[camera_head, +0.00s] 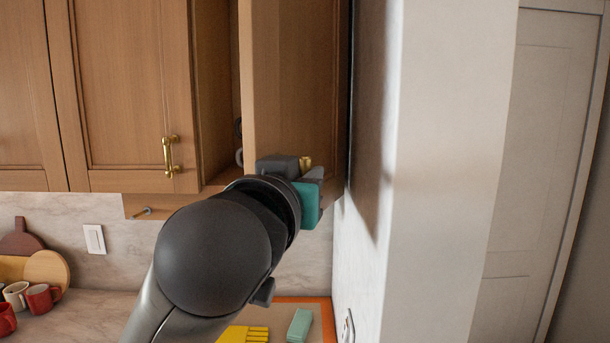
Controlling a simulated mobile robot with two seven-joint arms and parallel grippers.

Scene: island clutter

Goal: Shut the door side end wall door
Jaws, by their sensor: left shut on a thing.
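The wooden cabinet door (295,80) beside the end wall stands open, swung out from the cabinet. Its near edge is at the left, and its panel face points right, toward the wall. My left gripper (308,172) is at the lower part of this door, shut on its brass handle (305,162). Only a small bit of the handle shows; my own wrist and fingers hide the rest. The open cabinet interior (216,90) shows to the left of the door. My right gripper is not in view.
A closed cabinet door (125,90) with a brass handle (170,157) is at the left. The white end wall (445,150) stands close right of the open door. Below are mugs (42,300), a yellow item (243,335) and a green block (300,325) on the counter.

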